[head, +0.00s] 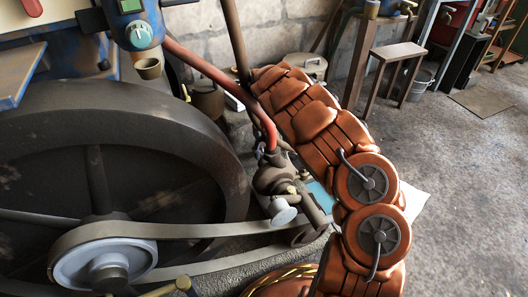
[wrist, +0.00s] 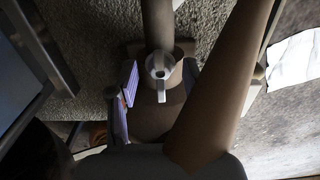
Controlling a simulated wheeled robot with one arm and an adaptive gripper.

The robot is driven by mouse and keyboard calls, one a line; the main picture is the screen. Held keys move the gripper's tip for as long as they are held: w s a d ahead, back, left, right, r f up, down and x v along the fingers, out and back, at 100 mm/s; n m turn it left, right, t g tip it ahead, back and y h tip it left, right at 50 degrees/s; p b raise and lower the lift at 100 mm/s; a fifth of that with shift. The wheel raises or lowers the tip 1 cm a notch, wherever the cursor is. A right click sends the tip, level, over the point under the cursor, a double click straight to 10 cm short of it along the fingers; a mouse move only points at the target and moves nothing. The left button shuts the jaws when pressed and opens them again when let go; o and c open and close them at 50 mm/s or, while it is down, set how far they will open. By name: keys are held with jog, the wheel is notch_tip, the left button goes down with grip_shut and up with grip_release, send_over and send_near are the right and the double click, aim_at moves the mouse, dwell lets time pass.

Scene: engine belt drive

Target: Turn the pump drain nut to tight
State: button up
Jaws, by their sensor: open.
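In the wrist view a small pale metal nut (wrist: 160,68) with a round dark centre and a tab pointing down the picture sits on a brown pump body (wrist: 157,25). I take it for the pump drain nut. My gripper (wrist: 160,84) is open, with a purple-padded finger on the left and a finger on the right, partly hidden by a thick brown bar. The nut lies between the fingers in the picture; contact cannot be told. In the head view the pump (head: 272,178) stands under a red hose; its drain nut and my fingertips cannot be made out.
A large dark flywheel (head: 190,130) and a belt (head: 210,230) running from a grey pulley (head: 75,265) fill the left. The red hose (head: 215,75) crosses close to my arm. A white sheet (wrist: 292,60) lies on the floor. Open floor (head: 470,190) lies at right.

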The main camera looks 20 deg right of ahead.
jog(key=shift+r, duration=0.1)
notch_tip(320, 180, up, 12)
dwell(0.7)
dwell(0.5)
